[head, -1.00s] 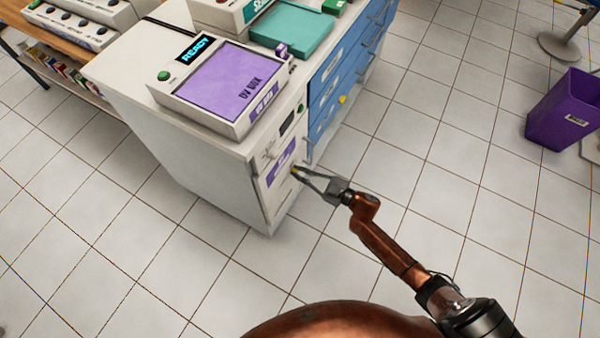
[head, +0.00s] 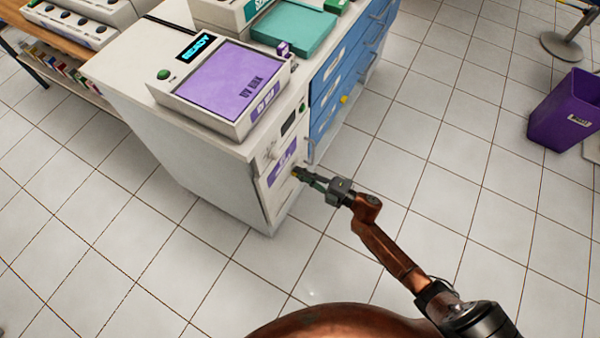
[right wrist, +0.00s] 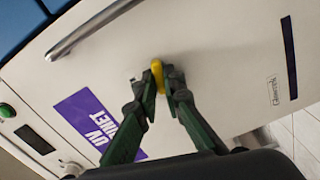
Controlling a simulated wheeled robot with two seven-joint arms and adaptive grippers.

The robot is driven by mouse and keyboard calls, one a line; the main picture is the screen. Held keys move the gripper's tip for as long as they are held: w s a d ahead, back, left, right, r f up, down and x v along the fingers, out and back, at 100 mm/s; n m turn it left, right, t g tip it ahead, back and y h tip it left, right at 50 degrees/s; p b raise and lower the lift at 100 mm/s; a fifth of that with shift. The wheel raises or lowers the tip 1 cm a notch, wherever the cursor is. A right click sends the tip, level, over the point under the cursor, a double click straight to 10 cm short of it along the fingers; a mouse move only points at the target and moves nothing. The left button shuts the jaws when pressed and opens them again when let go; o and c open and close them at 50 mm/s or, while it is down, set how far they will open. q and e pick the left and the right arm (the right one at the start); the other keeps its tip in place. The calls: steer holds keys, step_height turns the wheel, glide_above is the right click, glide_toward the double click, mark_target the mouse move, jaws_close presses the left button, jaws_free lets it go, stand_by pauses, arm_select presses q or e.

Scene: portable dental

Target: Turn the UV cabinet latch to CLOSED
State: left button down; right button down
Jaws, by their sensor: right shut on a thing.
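The UV cabinet (head: 268,215) is white, with a purple label (head: 283,160) on its front door; the label also shows in the right wrist view (right wrist: 100,120). A small yellow latch (right wrist: 157,72) sits on the door beside the label. My right gripper (head: 300,173) is at the door front; in the right wrist view its fingertips (right wrist: 163,92) are shut on the latch, one on each side. The fingers hide part of the latch, and I cannot read its position. My left gripper is not in view.
A UV box (head: 222,85) with a purple top and a READY display stands on the cabinet. A metal handle (right wrist: 92,28) crosses the door near the latch. Blue drawers (head: 335,85) adjoin it. A purple bin (head: 563,110) stands right; the tiled floor between is clear.

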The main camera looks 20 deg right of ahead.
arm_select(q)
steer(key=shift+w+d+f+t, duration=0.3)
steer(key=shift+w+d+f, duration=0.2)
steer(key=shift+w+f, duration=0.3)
arm_select(e)
steer(key=shift+f+n, duration=0.1)
steer(key=shift+n, duration=1.3)
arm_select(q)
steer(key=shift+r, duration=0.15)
arm_select(e)
steer(key=c, duration=2.1)
jaws_free()
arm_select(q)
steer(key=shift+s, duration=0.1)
arm_select(e)
steer(key=shift+o, duration=0.3)
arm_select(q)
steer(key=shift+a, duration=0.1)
arm_select(e)
steer(key=shift+s+d, duration=0.1)
